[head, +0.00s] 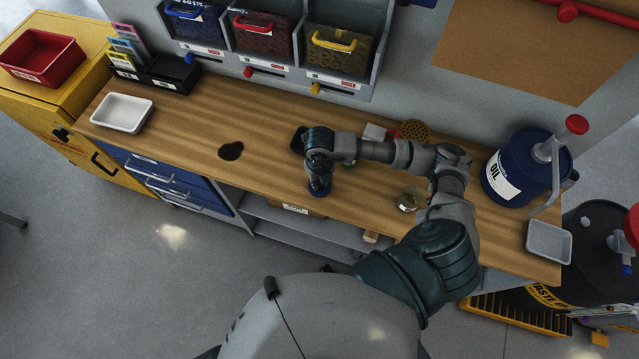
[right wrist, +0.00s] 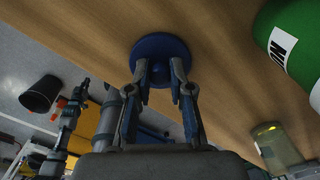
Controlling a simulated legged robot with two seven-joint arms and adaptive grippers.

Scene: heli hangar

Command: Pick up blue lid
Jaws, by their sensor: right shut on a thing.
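The blue lid (right wrist: 160,48) is a round disc with a small knob, seen in the right wrist view against the wooden bench top. My right gripper (right wrist: 161,77) has its two fingers closed on the lid's knob. In the head view, my right gripper (head: 318,180) points down near the bench's front edge, and the blue lid (head: 320,192) shows at its tips. I cannot tell whether the lid touches the wood.
A glass jar (head: 410,199) stands on the wooden bench (head: 270,118) right of my gripper. A green container (right wrist: 292,42) is close by in the wrist view. A blue oil drum (head: 522,168) and grey tray (head: 548,243) are at the right end.

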